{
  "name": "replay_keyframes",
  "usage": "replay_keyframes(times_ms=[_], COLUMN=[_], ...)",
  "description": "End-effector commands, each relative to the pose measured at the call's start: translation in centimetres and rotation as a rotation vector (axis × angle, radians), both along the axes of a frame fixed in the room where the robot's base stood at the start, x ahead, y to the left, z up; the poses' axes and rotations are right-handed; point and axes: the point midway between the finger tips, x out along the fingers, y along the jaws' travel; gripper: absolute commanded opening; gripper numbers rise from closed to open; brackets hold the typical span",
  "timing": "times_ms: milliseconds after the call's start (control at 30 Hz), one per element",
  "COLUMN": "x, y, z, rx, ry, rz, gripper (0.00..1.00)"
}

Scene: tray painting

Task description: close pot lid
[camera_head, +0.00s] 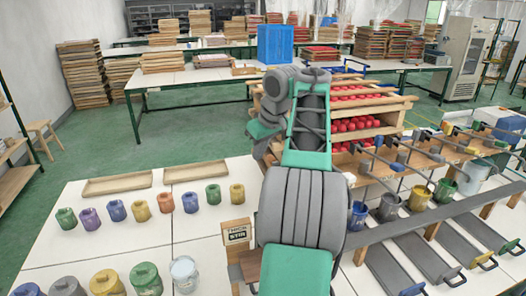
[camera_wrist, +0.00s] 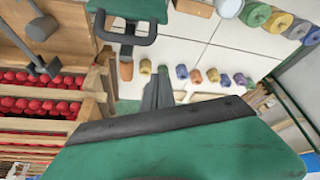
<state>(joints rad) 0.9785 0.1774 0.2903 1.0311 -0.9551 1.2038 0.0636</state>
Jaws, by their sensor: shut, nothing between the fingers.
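Small coloured pots stand in a row on the white table, among them a yellow pot (camera_head: 237,194), a green pot (camera_head: 213,195) and a purple pot (camera_head: 90,219). Larger pots stand nearer, including a green pot (camera_head: 146,280), a yellow pot (camera_head: 107,284) and a pale blue pot (camera_head: 184,273). Most seem capped; I cannot tell which lid is open. The rows also show in the wrist view, with the pale pot (camera_wrist: 228,8) at the top. My gripper (camera_wrist: 158,80) is shut and empty, apart from the pots.
A wooden rack of red items (camera_head: 355,125) stands behind my arm. A sign reading "STIR" (camera_head: 236,234) stands beside my arm. Buckets (camera_head: 388,207) and grey troughs (camera_head: 425,258) fill the right. Two wooden trays (camera_head: 118,184) lie at the table's back. Bare table separates the pot rows.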

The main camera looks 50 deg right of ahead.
Motion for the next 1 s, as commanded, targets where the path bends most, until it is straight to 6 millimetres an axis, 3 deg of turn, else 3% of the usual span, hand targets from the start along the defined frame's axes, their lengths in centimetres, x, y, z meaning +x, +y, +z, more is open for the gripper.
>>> replay_keyframes(times_ms=[33,133,200,400,1000], x=[0.5,1.0,-0.7,-2.7,-3.5], y=[0.0,-0.1,-0.1,0.1,0.4], z=[-1.6,-3.1,-2.6,-2.7,-2.9], rx=[0.001,-0.001,-0.003,-0.002,-0.019], ry=[0.000,-0.002,-0.003,-0.002,-0.035], rz=[0.003,0.001,-0.004,-0.001,-0.002], gripper=[0.00,0.00,0.00,0.00,0.00])
